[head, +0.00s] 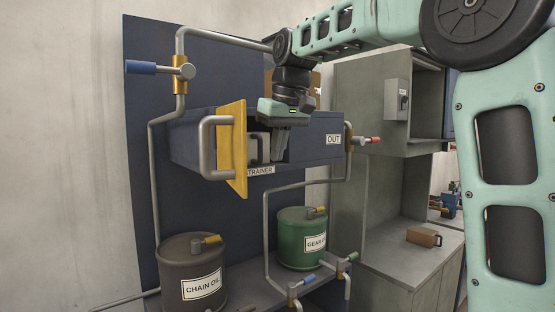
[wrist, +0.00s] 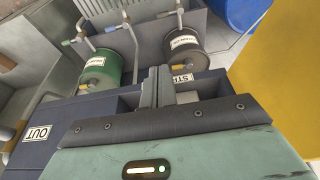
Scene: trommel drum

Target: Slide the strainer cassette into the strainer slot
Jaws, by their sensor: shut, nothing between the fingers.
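The strainer slot is the opening in the front of the blue housing (head: 312,140), above a label (head: 261,170) that is partly covered. A yellow door (head: 233,150) with a grey handle (head: 207,148) stands open at its left. A pale grey handle-like part (head: 252,146) shows in the opening; I cannot tell if it belongs to the strainer cassette. My gripper (head: 273,150) points down in front of the opening, shut and empty, hiding part of it.
A brown block with a handle (head: 423,237) lies on the counter at right. A chain oil drum (head: 193,265) and a green gear oil drum (head: 300,240) stand below. Grey pipes with valves run around the housing. The yellow door (wrist: 275,70) closes off the wrist view's right side.

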